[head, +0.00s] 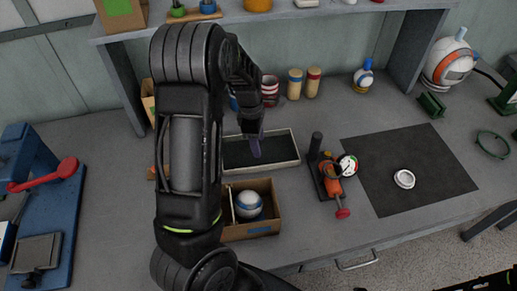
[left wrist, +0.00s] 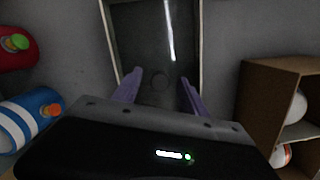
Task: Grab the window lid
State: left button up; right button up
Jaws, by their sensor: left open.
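A shallow pale-rimmed tray (head: 286,136) with a dark floor stands mid-bench; it also shows in the left wrist view (left wrist: 198,40). A faint round outline (left wrist: 160,84) shows on its floor between my left fingertips, perhaps the clear window lid; it is too faint to be sure. My left gripper (head: 256,148) is over the tray, pointing down, with purple fingers. In the left wrist view the gripper (left wrist: 160,88) is open and empty, a finger on each side of the outline. My right gripper is not in view.
A white round part (head: 404,179) lies on a black mat (head: 375,165). A blue press (head: 40,200) is at left.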

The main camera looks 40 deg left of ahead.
pick_arm(q)
grip_shut()
dwell(0.6)
